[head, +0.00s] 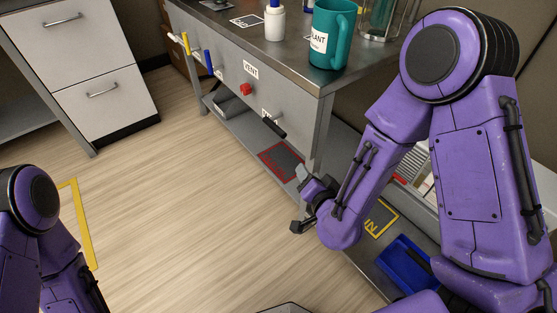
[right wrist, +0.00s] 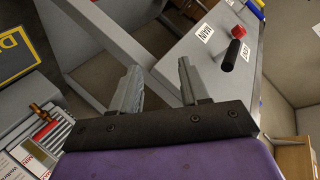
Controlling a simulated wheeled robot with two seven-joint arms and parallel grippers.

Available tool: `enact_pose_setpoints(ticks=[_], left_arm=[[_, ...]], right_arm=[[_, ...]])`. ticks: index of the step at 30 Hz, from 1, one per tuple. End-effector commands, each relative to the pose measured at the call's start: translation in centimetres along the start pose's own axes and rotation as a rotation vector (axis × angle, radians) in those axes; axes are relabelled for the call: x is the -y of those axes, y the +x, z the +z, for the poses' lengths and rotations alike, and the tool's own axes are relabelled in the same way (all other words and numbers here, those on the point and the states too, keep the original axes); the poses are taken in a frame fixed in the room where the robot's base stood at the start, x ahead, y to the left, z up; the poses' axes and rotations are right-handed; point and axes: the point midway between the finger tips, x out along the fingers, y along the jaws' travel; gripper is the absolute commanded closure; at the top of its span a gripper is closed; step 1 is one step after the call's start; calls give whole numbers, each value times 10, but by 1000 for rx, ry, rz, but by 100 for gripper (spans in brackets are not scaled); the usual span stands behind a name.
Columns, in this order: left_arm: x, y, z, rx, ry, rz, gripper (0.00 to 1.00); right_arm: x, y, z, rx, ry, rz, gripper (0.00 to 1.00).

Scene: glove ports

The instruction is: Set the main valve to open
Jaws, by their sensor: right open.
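The main valve's black handle (head: 273,127) sticks out from the grey front panel under the bench top, partly covering its label in the head view. In the right wrist view the black handle (right wrist: 233,52) is at the upper right, near a MAIN label (right wrist: 205,33). My right gripper (head: 300,198) is below and to the right of the handle in the head view, apart from it. Its two fingers (right wrist: 158,82) are spread and empty in the right wrist view. My left arm shows at the lower left, but its gripper is not visible.
A red knob (head: 246,89) sits by the VENT label (head: 251,69). Blue (head: 208,61) and yellow (head: 184,43) handles are farther left. A teal mug (head: 333,35) and white bottle (head: 275,22) stand on top. A bench leg (head: 318,135) is close right of the handle. Open floor lies left.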

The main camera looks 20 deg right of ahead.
Motion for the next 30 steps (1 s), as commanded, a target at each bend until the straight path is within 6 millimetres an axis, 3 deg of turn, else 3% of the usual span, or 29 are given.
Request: enact_pose_setpoints(ticks=[1, 3, 6, 9, 14, 17, 24, 30], left_arm=[[-6, 57, 8, 26, 22, 0, 100], [-8, 89, 16, 68, 58, 2, 100], [-11, 125, 26, 120, 103, 4, 100], [-11, 147, 32, 158, 134, 4, 100], [-12, 155, 38, 188, 160, 5, 100], [-11, 153, 40, 201, 172, 5, 100], [-5, 156, 50, 279, 240, 6, 100], [0, 160, 53, 314, 281, 2, 100]], right_arm=[[-6, 22, 19, -57, 42, -82, 55], [13, 30, 17, -129, 99, -194, 55], [36, 31, 10, -213, 171, -335, 55], [53, 25, 4, -267, 221, -437, 55], [69, 18, -5, -303, 258, -511, 55], [76, 25, -11, -307, 263, -517, 55], [98, 70, -29, -307, 263, -515, 55], [112, 96, -40, -305, 259, -513, 55]])
